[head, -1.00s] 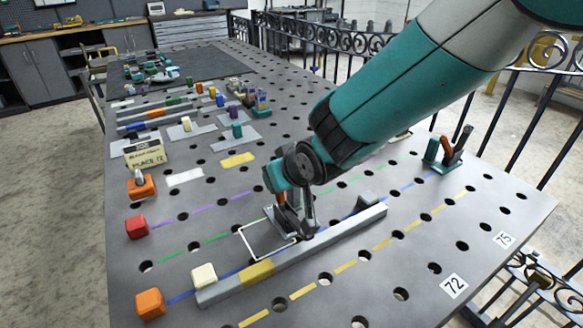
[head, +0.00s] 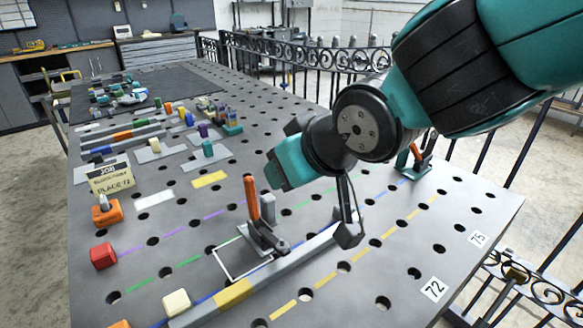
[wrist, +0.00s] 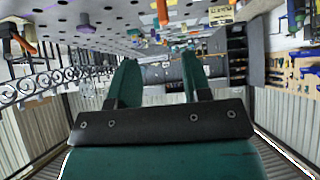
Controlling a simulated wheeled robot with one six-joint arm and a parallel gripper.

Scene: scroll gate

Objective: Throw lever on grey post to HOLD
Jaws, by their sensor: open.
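A lever with an upright orange handle (head: 252,199) stands on a small grey mount near the long grey bar. A grey post (head: 268,208) rises just right of the handle, and a dark arm points low to the right. No HOLD mark is readable. My gripper (head: 275,172) is above and right of the handle, apart from it. In the wrist view my gripper (wrist: 158,75) shows two teal fingers spread with nothing between them. An orange handle (wrist: 162,12) shows beyond them at the top edge.
A second orange-handled lever (head: 418,155) stands on a teal base at the table's right. The grey bar (head: 285,264), a white outlined square (head: 228,274), a cream block (head: 176,302) and a red block (head: 104,256) lie nearby. Iron railing (head: 300,55) runs behind the table.

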